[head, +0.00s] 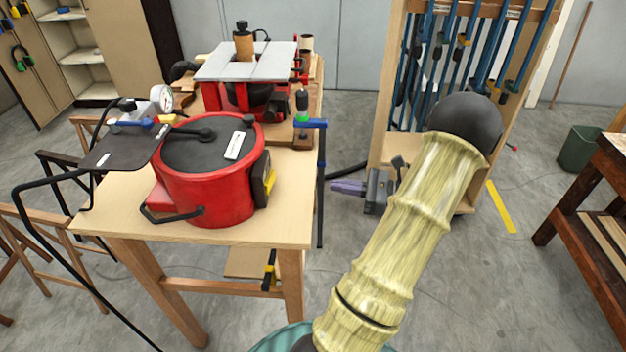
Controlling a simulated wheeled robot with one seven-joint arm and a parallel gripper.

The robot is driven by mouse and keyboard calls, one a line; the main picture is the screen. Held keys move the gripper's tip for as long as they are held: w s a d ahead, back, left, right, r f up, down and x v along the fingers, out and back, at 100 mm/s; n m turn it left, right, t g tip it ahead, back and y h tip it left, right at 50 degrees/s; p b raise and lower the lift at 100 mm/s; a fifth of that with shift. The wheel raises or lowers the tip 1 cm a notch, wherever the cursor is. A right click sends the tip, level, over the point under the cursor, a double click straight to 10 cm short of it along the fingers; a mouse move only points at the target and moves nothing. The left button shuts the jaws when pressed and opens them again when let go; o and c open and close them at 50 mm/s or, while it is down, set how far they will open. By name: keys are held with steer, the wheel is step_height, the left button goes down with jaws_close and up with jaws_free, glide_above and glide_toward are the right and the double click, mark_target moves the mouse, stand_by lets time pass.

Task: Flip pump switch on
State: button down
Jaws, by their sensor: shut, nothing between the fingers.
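A red round pot-like unit (208,192) with a black lid (190,152) stands on the light wooden table; it looks like the pump. A white piece (235,146) lies on its lid. A yellow-and-black box (265,186) sits at its right side and may hold the switch. I cannot make out the switch lever or its position. My gripper (338,187), grey with purple fingers, is right of the table, pointing left. It is shut, empty and apart from the pump. My arm hides what lies behind the gripper.
A pressure gauge (162,99) and dark sheet (118,150) are at the table's left. A blue-ended upright clamp (320,180) stands at the table's right edge, between gripper and pump. A clamp rack (395,90) is at right.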

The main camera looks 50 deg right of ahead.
steer(key=p+x, duration=0.2)
steer(key=x, duration=1)
steer(key=shift+w+a+r, duration=0.15)
steer(key=shift+w+a+p, duration=0.3)
steer(key=shift+w, duration=0.25)
steer(key=shift+w+n+g+y+p, duration=0.3)
steer(key=shift+n+g+y+p, duration=0.15)
steer(key=shift+y, duration=0.25)
steer(key=shift+d, duration=0.1)
steer(key=shift+s+d, duration=0.15)
steer(key=shift+d, duration=0.15)
steer(key=w+d+b+v, duration=0.1)
steer(key=d+v, duration=0.1)
steer(key=v, duration=1.1)
steer(key=shift+w+b, duration=0.35)
